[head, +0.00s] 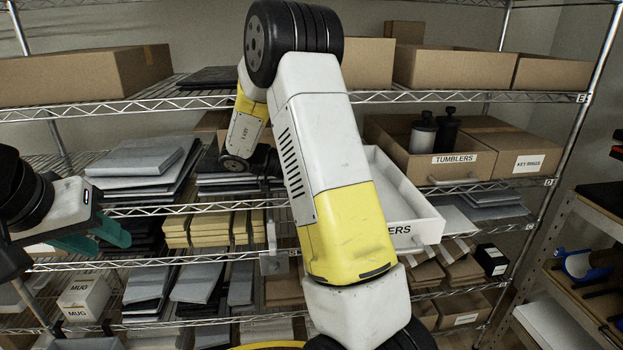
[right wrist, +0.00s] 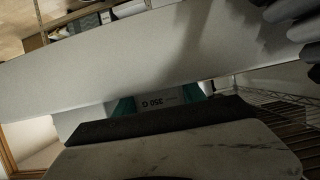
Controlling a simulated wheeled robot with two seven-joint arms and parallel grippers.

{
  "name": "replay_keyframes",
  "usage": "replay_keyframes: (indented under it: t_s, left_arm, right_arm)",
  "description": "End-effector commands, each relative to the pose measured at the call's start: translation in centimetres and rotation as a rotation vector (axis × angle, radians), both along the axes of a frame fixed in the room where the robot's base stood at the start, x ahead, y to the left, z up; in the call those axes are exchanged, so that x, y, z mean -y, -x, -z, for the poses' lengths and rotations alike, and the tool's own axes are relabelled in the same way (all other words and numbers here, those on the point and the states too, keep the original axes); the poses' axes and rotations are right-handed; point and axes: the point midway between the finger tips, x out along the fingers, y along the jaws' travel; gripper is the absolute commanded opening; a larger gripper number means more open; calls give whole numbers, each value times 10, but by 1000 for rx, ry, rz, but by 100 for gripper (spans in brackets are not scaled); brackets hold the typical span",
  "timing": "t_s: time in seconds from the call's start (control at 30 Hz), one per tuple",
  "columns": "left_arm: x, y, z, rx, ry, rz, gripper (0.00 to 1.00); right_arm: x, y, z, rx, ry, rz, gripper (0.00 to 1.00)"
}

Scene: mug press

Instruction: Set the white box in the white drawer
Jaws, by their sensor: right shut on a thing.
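The white drawer (head: 417,233) sticks out of the middle shelf in the head view, its front label partly hidden by my right arm. Its inside looks empty where it shows. My right gripper is hidden behind that arm in the head view. In the right wrist view its teal fingers (right wrist: 161,100) are shut on a white box (right wrist: 160,103) printed "350 G". A broad pale wall (right wrist: 150,70) crosses that view and hides part of the fingers and box. My left gripper (head: 92,238), with teal fingers apart, is empty at the left, in front of the shelves.
Wire shelves hold cardboard boxes, grey packs and yellow stacks (head: 205,228). A cardboard bin marked TUMBLERS (head: 453,160) stands behind and right of the drawer. White MUG boxes (head: 85,298) sit lower left. Another rack (head: 590,290) stands at the right.

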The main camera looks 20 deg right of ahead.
Motion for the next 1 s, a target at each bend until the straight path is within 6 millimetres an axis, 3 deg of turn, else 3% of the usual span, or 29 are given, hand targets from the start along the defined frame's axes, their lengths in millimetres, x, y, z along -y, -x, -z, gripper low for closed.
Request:
replay_keyframes:
  t_s: [0.03, 0.17, 0.2, 0.3, 0.63, 0.77, 1.0]
  left_arm:
    - [0, 0, 0, 0, 0, 0, 36]
    - [0, 0, 0, 0, 0, 0, 36]
    - [0, 0, 0, 0, 0, 0, 36]
    - [0, 0, 0, 0, 0, 0, 36]
    - [0, 0, 0, 0, 0, 0, 36]
    - [0, 0, 0, 0, 0, 0, 36]
    - [0, 0, 0, 0, 0, 0, 36]
  right_arm:
    - [-1, 2, 9, -20, -10, -4, 0]
    - [-1, 3, 13, -26, -13, -4, 0]
    - [-1, 3, 14, -28, -15, -4, 51]
    - [-1, 3, 14, -30, -15, -5, 69]
    - [-1, 3, 13, -29, -16, -4, 69]
    - [-1, 3, 1, -27, -17, -4, 69]
    - [-47, -10, -20, -20, -13, -8, 69]
